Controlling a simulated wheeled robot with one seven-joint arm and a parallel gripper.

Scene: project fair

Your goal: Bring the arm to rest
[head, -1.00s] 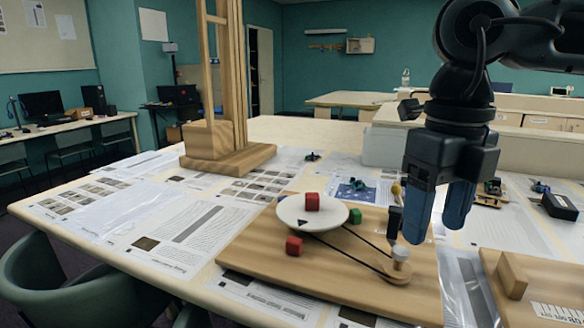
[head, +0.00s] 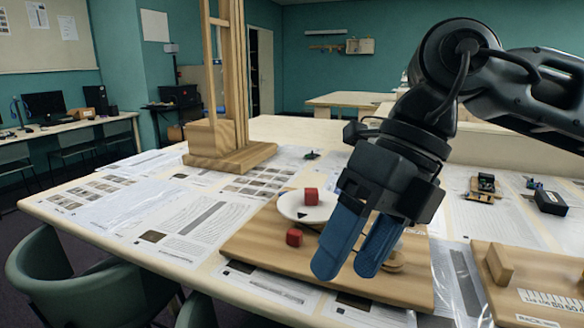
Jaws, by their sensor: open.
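My gripper (head: 347,268) hangs at the right of centre in the head view, tilted with its two blue fingers pointing down and to the left. The fingers are apart and nothing shows between them. It is in front of a wooden board (head: 262,245) and hides much of the board's right part. My arm reaches in from the right edge of the view.
A wooden tower (head: 228,160) stands at the back left of the table. Printed sheets (head: 160,225) cover much of the tabletop. Another wooden board (head: 530,280) lies at the right front, with small devices (head: 485,187) behind it. A green chair (head: 85,285) stands at the left front.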

